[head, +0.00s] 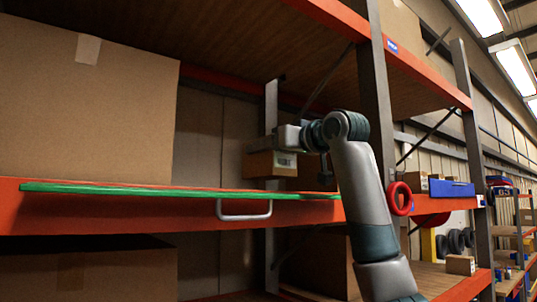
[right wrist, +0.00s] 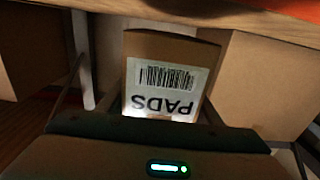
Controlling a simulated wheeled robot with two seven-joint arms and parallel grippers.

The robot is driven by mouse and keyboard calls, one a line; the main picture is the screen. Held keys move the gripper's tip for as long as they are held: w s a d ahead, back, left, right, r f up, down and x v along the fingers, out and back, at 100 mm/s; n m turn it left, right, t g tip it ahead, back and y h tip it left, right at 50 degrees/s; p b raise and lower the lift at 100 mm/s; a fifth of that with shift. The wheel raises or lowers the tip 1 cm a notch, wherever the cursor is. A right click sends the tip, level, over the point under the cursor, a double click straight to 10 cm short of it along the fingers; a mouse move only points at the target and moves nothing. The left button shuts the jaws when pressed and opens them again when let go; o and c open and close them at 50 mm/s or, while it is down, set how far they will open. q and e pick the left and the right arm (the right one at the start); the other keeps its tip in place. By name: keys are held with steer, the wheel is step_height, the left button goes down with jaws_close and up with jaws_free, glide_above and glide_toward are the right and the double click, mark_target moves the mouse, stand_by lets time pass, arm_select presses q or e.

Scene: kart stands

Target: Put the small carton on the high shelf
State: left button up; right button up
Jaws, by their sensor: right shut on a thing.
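The small carton (head: 263,165) is brown with a white label. In the right wrist view the carton (right wrist: 176,46) fills the middle, its barcode label reading PADS upside down. My right gripper (head: 280,147) is shut on it and holds it within the bay, just above the level of the orange shelf beam (head: 120,218) in the picture. I cannot tell whether the carton touches the shelf deck. A higher shelf (head: 215,40) shows its wooden underside above the gripper. My left gripper is not in view.
A large carton (head: 85,115) fills the left of the bay. A green strip (head: 130,189) runs along the beam, with a metal handle (head: 244,216) below it. A grey upright (head: 374,90) stands right of the gripper. A red ring (head: 399,198) hangs near my arm.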

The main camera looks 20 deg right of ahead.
steer(key=shift+d+f, duration=0.1)
steer(key=shift+f, duration=0.6)
steer(key=shift+f, duration=0.2)
steer(key=shift+f, duration=0.1)
steer(key=shift+s+f+b, duration=0.1)
steer(key=shift+f+b, duration=0.1)
steer(key=shift+b, duration=0.1)
steer(key=shift+s+f, duration=0.1)
